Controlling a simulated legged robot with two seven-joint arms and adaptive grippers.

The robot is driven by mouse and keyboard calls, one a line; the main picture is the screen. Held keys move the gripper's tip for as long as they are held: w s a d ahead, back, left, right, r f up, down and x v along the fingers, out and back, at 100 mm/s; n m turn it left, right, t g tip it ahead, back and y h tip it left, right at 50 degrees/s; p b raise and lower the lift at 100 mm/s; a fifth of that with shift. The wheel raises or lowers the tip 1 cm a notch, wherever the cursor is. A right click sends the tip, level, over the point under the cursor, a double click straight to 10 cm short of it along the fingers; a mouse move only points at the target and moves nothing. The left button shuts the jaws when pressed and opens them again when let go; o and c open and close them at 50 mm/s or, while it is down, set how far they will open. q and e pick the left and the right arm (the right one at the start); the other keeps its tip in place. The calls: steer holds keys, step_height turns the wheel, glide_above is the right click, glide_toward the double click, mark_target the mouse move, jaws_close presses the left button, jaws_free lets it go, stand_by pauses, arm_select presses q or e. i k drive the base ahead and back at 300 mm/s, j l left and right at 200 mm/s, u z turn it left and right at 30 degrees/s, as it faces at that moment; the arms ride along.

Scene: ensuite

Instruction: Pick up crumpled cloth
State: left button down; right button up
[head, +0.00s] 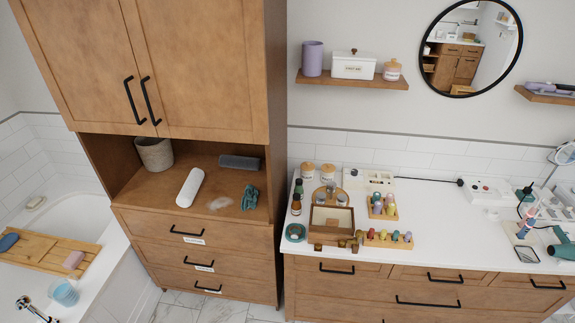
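A small teal crumpled cloth (250,197) lies on the open wooden shelf of the tall cabinet (215,185), near its right front corner. It looks bunched up and nothing covers it. Neither of my grippers shows in the head view.
On the same shelf are a white roll (190,187), a pale smear (219,203), a dark grey block (240,162) and a grey basket (154,153). A white counter (440,210) with many small items stands to the right. A bathtub (70,210) is at left.

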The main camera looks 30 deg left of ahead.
mark_target(249, 200)
steer(key=u, duration=1.05)
steer(key=z, duration=0.45)
steer(key=j+z, duration=1)
steer(key=k+j+z, duration=0.1)
steer(key=j+z, duration=0.4)
